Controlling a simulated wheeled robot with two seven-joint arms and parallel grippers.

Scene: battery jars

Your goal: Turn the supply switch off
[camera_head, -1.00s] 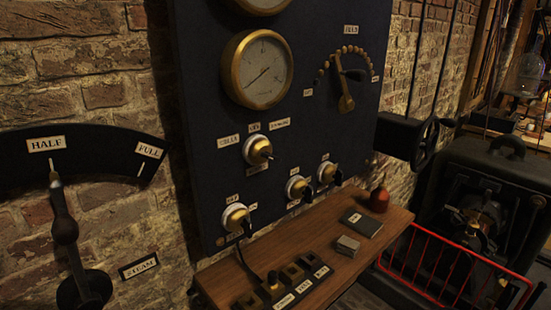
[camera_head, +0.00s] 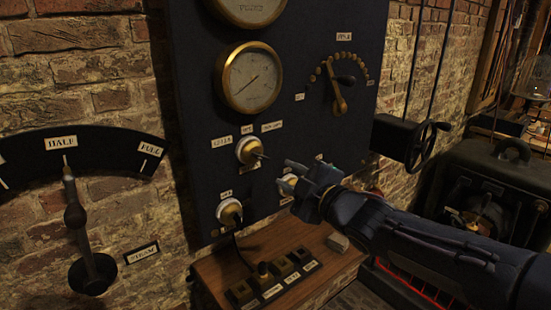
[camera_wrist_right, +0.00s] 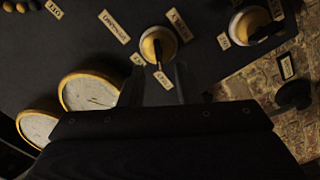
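The supply switch, which I take to be the upper brass and white rotary switch (camera_head: 249,150), is on the dark panel below the gauge, among small labels reading CELLS and DYNAMO. Its thin lever sticks out to the right. In the right wrist view the switch (camera_wrist_right: 158,45) is just beyond the fingertips, its lever pointing down towards a label between the fingers. My right gripper (camera_head: 290,175) is open and empty, just right of and below the switch, apart from it in the head view; its two fingers (camera_wrist_right: 157,85) straddle the lever's direction. Contact cannot be told. My left gripper is out of view.
A similar switch (camera_head: 229,212) sits lower left. Other switches are hidden behind my right arm. Gauges (camera_head: 249,77) and a contact-arm dial (camera_head: 338,95) are above. A wooden shelf (camera_head: 215,270) with a plug block juts out below. A steam lever (camera_head: 75,215) is at left.

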